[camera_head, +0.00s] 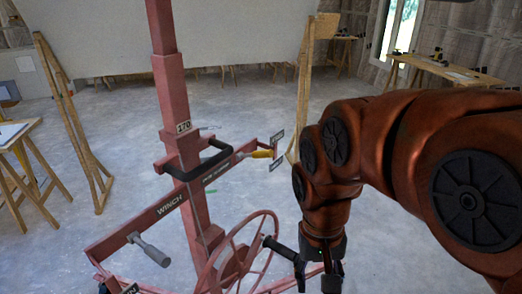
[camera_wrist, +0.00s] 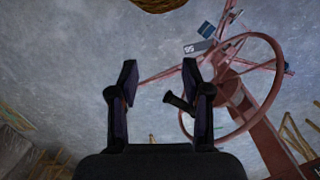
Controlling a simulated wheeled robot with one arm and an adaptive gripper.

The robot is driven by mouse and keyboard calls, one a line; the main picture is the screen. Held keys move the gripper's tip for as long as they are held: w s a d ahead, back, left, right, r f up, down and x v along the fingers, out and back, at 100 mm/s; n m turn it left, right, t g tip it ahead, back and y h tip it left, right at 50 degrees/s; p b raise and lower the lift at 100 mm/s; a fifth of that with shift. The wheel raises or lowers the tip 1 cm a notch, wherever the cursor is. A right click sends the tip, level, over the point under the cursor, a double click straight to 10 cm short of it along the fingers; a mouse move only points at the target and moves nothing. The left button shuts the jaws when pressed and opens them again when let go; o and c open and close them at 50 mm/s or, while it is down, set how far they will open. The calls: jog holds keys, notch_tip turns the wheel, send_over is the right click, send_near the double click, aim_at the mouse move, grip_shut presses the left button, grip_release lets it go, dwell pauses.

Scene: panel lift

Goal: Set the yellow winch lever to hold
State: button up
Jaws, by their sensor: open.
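The yellow winch lever (camera_head: 262,154) sticks out to the right of the red lift's mast in the head view. Its end lies between two small label plates, an upper one (camera_head: 277,137) and a lower one (camera_head: 276,164), whose text is too small to read. My gripper (camera_head: 319,277) is below and to the right of the lever, pointing down, near the wheel's black crank handle (camera_head: 279,247). In the wrist view my gripper (camera_wrist: 162,88) is open, with the crank handle (camera_wrist: 180,102) showing beside the right finger. Whether they touch I cannot tell.
The red hand wheel (camera_head: 238,258) also shows in the wrist view (camera_wrist: 277,70). A grey-handled lever (camera_head: 150,249) is at the lift's lower left. A black bar handle (camera_head: 205,162) crosses the mast (camera_head: 171,90). Wooden trestles and a pale panel (camera_head: 200,40) stand behind.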

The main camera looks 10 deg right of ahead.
jog(key=w+r+m+t+p, duration=0.1)
jog(key=w+r+m, duration=0.4)
jog(key=w, duration=0.6)
jog(key=w+r+m+p, duration=0.1)
jog(key=w+r+m, duration=0.4)
jog(key=w, duration=0.6)
notch_tip(320, 180, up, 3)
jog(key=m+y+p, duration=0.1)
jog(key=m+p, duration=0.2)
jog(key=m, duration=1.1)
send_over(270, 153)
jog(key=shift+w+d+r, duration=0.1)
jog(key=shift+w+d, duration=0.2)
jog(key=shift+d, duration=0.05)
jog(key=shift+w+m, duration=0.5)
jog(key=shift+m, duration=0.2)
notch_tip(270, 153, down, 3)
jog(key=shift+s+r+b, duration=0.1)
jog(key=shift+b, duration=0.85)
jog(key=shift+s+a+f+p, duration=0.15)
jog(key=shift+f+p, duration=0.3)
jog(key=shift+f, duration=0.8)
jog(key=shift+a+f+p, duration=0.1)
jog(key=shift+f+p, duration=0.3)
jog(key=shift+f, duration=0.8)
jog(key=shift+c, duration=0.5)
